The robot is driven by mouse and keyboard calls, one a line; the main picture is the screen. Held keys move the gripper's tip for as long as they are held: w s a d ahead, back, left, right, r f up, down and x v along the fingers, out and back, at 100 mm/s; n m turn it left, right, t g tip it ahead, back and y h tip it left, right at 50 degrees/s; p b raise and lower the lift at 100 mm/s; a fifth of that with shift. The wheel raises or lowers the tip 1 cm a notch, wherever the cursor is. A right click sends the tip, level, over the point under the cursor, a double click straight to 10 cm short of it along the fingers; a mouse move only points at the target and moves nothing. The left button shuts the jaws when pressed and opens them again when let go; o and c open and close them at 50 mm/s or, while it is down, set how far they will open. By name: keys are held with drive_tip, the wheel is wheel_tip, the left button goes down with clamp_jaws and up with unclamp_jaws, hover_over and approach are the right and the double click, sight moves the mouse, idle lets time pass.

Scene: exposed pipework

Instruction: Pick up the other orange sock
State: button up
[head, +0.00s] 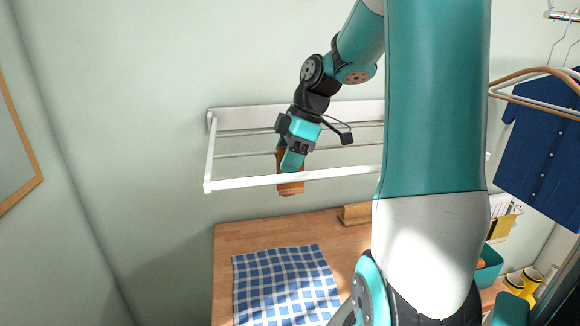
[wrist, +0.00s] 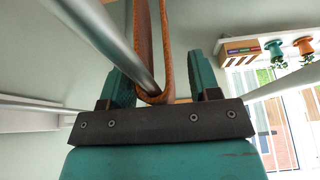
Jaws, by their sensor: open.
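An orange sock (head: 290,187) hangs folded over a rail of the white wall drying rack (head: 236,183). My gripper (head: 291,164) is at the rack, pointing down over the sock, and hides its upper part in the head view. In the wrist view, the open fingers of my gripper (wrist: 163,65) stand on either side of the folded sock (wrist: 167,45). The fold wraps a metal rail (wrist: 115,45) close to the palm. The fingers appear apart from the sock. A small orange item (head: 481,264), perhaps a sock, shows in a teal bin (head: 490,272) at right.
A wooden counter (head: 225,270) with a blue checked cloth (head: 285,285) lies below the rack. A wooden piece (head: 355,213) lies at its back. A blue shirt (head: 543,150) and hangers (head: 535,85) hang at right, with yellow boots (head: 530,280) below. My arm hides part of the rack.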

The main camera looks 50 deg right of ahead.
drive_tip(key=c, duration=1)
wheel_tip(320, 180, up, 20)
drive_tip(key=p, duration=0.5)
